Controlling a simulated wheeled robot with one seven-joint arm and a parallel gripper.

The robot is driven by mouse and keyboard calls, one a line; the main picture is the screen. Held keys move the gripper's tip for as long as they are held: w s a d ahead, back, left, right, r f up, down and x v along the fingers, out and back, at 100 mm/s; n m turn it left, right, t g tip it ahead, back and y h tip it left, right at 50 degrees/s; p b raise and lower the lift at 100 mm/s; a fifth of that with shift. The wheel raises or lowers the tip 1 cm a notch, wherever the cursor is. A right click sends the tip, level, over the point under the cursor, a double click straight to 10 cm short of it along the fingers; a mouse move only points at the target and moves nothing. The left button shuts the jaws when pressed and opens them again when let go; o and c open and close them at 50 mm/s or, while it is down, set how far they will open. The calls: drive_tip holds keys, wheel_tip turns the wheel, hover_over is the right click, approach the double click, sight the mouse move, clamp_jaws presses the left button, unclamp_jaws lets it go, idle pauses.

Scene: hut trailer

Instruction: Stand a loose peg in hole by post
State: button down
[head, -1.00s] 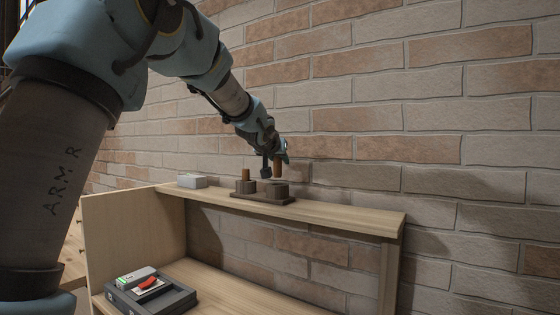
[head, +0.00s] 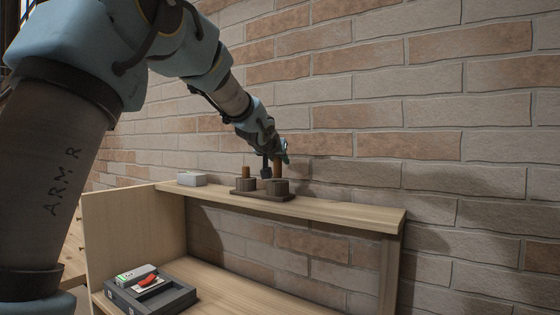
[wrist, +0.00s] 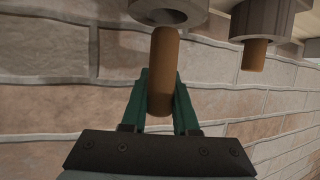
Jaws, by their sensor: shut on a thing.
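My gripper (head: 277,158) is shut on a brown wooden peg (head: 278,168), held upright over the right round holder (head: 278,188). In the wrist view, which looks upside down, the gripper (wrist: 160,92) has its green fingers on both sides of the held peg (wrist: 163,60). The peg's lower end is at the mouth of the holder (wrist: 143,10), overlapping its dark hole; I cannot tell whether it has entered. A second peg (head: 246,173) stands in the left round holder (head: 245,184); it also shows in the wrist view (wrist: 256,54). Both holders sit on one dark base (head: 266,197).
The base stands on a wooden shelf (head: 345,211) against a brick wall (head: 440,120). A pale box (head: 192,179) lies left of the base. A dark tray-like device with a red part (head: 175,300) is on the lower surface. The shelf's right part is clear.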

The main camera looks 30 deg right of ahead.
sight(280, 175)
drive_tip(key=shift+f+b, duration=2.35)
drive_tip(key=shift+f, duration=0.05)
drive_tip(key=c, duration=0.6)
unclamp_jaws()
drive_tip(key=b+v, duration=0.2)
drive_tip(key=v, duration=0.9)
drive_tip(key=shift+w, duration=0.1)
